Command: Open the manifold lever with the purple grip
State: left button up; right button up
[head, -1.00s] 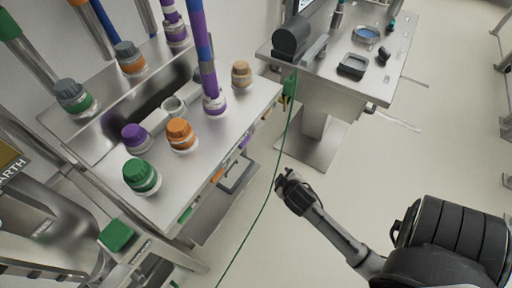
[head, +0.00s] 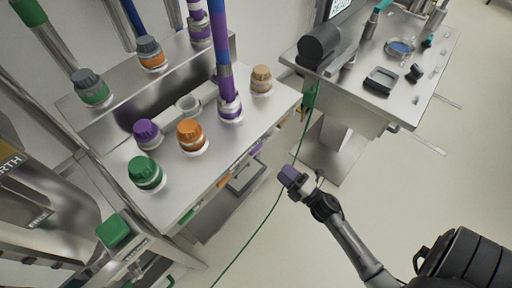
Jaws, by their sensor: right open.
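The manifold is a steel bench with colored caps on top and a row of small colored lever grips along its front edge. The purple grip (head: 256,148) is a small bar on that edge, between the orange grip (head: 223,181) and the corner near the tan cap. My right gripper (head: 292,177) is in front of the bench, to the right of and lower in the picture than the purple grip, apart from it. It is open and nothing shows between its fingers. My left gripper is not in view.
Purple, orange, green and tan caps (head: 261,79) stand on the bench top (head: 215,150). A green cable (head: 262,220) hangs to the floor close to my right gripper. A second steel table (head: 350,105) stands at upper right.

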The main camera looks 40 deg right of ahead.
aim_at(256, 148)
jog(key=b+x, duration=0.1)
jog(key=x, duration=1.2)
jog(key=shift+w+d, duration=0.1)
jog(key=shift+w, duration=0.1)
jog(key=shift+c, duration=0.3)
grip_shut()
